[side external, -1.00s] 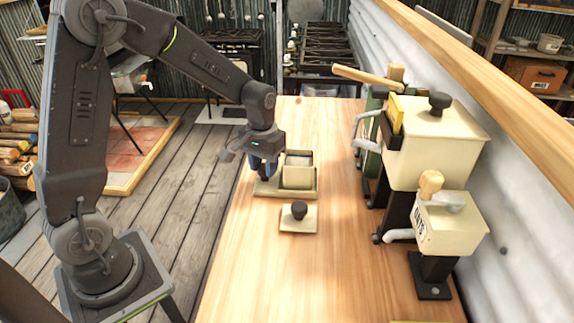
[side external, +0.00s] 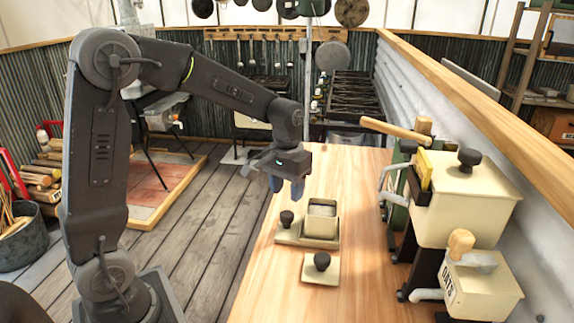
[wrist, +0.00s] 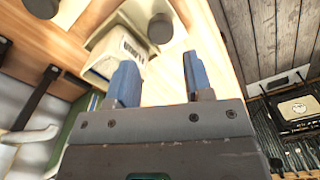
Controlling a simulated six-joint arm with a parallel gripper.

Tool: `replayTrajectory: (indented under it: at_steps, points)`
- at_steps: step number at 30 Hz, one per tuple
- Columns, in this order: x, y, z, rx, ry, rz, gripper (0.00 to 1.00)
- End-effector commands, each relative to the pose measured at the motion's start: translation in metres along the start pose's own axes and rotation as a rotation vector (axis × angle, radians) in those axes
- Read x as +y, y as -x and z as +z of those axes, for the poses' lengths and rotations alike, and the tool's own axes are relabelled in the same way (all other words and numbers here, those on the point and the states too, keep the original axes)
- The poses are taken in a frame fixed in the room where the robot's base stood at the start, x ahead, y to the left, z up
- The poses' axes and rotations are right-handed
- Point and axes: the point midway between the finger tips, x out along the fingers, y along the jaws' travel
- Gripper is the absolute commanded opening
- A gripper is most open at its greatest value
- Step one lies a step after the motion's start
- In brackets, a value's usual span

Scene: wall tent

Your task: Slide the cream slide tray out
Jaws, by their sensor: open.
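The cream slide tray (side external: 289,238) lies low on the wooden table in the side view, with a dark round knob (side external: 287,218) at its left end. An open-topped cream box (side external: 320,226) stands at its right end. My gripper (side external: 285,188) is open and empty, above the knob and apart from it, fingers pointing down. In the wrist view its two blue fingers (wrist: 160,80) are spread with nothing between them. The box (wrist: 108,58), bearing a dark-striped label, and the knob (wrist: 160,28) show beyond the fingers there.
A cream lid-like plate (side external: 320,274) with a dark knob lies on the table in front of the tray. Cream hopper machines (side external: 465,195) with protruding handles line the right side. The table's left edge is close to the tray.

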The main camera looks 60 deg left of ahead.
Motion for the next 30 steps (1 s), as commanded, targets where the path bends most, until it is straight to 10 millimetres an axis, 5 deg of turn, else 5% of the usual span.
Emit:
replayTrajectory:
  at_steps: [10,25,30]
  points:
    - [0.0,0.061,0.0,0.002,0.0,0.0,0.47]
    - [0.0,0.071,0.001,0.002,-0.002,0.0,0.47]
    - [0.004,0.083,0.025,0.058,-0.039,0.009,0.47]
